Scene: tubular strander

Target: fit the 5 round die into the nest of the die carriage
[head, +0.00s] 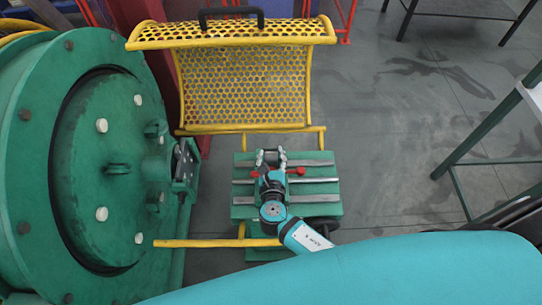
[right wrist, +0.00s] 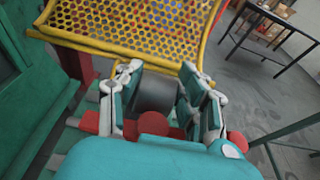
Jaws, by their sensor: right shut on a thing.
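My right gripper (head: 270,156) is over the die carriage (head: 322,207), fingers toward the yellow guard. It also shows in the right wrist view (right wrist: 160,88), its two fingers on either side of a grey round piece (right wrist: 155,96), which looks like the 5 round die. It is shut on this piece. No number can be read on it. The carriage is a green slotted block with pale rails and red knobs (head: 298,171). The nest is hidden behind my gripper and wrist, so I cannot tell whether the die touches it. My left gripper is not in view.
A yellow perforated guard (head: 245,92) stands open behind the carriage. A big green round machine housing (head: 90,170) is close on the left. Yellow bars (head: 205,243) run beside the carriage. Grey floor (head: 400,130) is clear to the right, up to a green-framed table (head: 480,140).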

